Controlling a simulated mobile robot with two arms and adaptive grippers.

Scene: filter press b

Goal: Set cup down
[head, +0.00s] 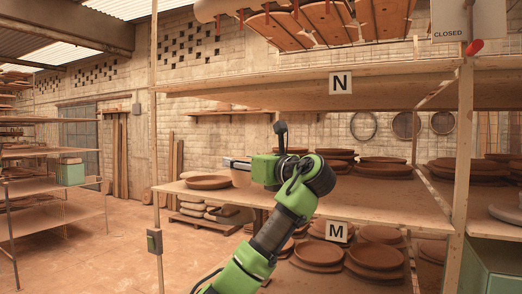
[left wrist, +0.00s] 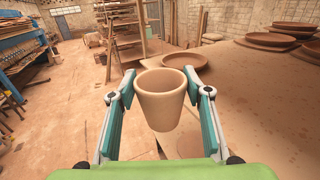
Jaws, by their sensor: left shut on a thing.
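A plain clay cup (left wrist: 160,105) with a wide open mouth stands upright between the two fingers of my left gripper (left wrist: 160,82) in the left wrist view. The gripper is shut on it. Part of the cup (head: 241,179) shows there, mostly hidden behind the gripper. I cannot tell whether the cup's base touches the shelf. My right gripper is not in view.
A clay plate (head: 208,182) lies on the shelf just left of the cup. Stacked plates (head: 383,167) stand farther back and right. A wooden post (head: 155,130) stands at left. Bare shelf lies right of the gripper.

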